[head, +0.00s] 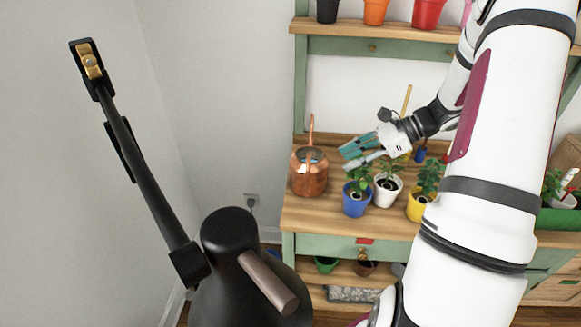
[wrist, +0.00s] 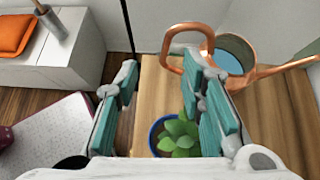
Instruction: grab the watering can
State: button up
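I see a gap between fingertips and can.
Plants in blue (head: 356,203), white (head: 387,190) and yellow (head: 417,207) pots stand below and right of my gripper. The bench top (head: 305,212) is bare in front of the can. An upper shelf (head: 380,31) holds several pots. A wall stands to the left.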

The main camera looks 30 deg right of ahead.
aim_at(309, 156)
jog(key=shift+m, duration=0.4)
jog(key=x, duration=0.9)
jog(key=d+p+x, duration=0.1)
jog(key=x, duration=0.4)
jog(key=shift+w+a+f, duration=0.1)
jog(key=shift+w+f, duration=0.2)
jog(key=shift+w, duration=0.05)
grip_shut()
